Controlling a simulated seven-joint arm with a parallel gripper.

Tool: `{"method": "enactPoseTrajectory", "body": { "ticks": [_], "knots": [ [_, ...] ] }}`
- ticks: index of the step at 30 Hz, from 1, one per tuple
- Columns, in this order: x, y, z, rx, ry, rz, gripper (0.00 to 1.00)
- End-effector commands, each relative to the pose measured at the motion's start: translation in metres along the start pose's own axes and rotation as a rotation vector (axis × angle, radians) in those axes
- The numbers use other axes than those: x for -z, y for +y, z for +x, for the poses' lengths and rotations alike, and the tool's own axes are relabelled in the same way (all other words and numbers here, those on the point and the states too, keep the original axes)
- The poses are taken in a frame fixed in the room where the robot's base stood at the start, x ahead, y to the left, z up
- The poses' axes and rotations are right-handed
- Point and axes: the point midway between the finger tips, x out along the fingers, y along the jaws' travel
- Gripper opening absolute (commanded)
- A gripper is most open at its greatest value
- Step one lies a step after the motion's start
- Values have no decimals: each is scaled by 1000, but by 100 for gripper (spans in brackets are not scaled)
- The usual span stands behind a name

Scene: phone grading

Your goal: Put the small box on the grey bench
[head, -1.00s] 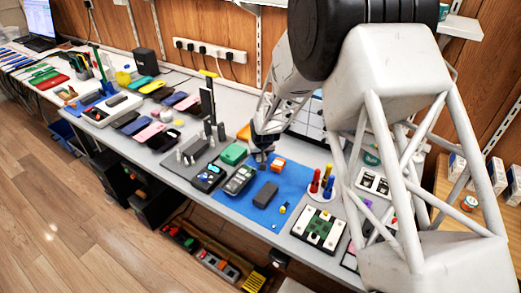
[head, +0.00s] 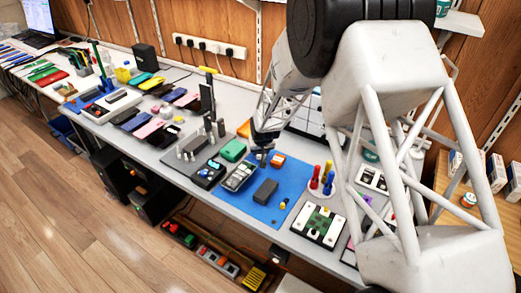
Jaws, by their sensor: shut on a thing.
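My gripper (head: 263,157) is low over the far left part of the blue mat (head: 293,178) on the grey bench (head: 212,203). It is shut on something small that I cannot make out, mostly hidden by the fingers. A small orange box (head: 278,159) sits on the mat just right of the gripper. A larger dark grey box (head: 265,192) lies nearer the front of the mat. I cannot tell for sure which thing is the small box.
A handheld meter (head: 239,176) and a green block (head: 233,150) are left of the gripper. Red, blue and yellow handled tools (head: 322,178) stand to the right, with a green circuit board (head: 319,226) in front. Phones (head: 160,131) crowd the bench's left part.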

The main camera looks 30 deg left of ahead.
Motion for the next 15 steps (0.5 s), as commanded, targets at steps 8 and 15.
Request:
{"method": "enactPoseTrajectory", "body": {
  "ticks": [8,15],
  "knots": [
    [-2,0,4,0,0,0,18],
    [-2,0,4,0,0,0,68]
  ]
}}
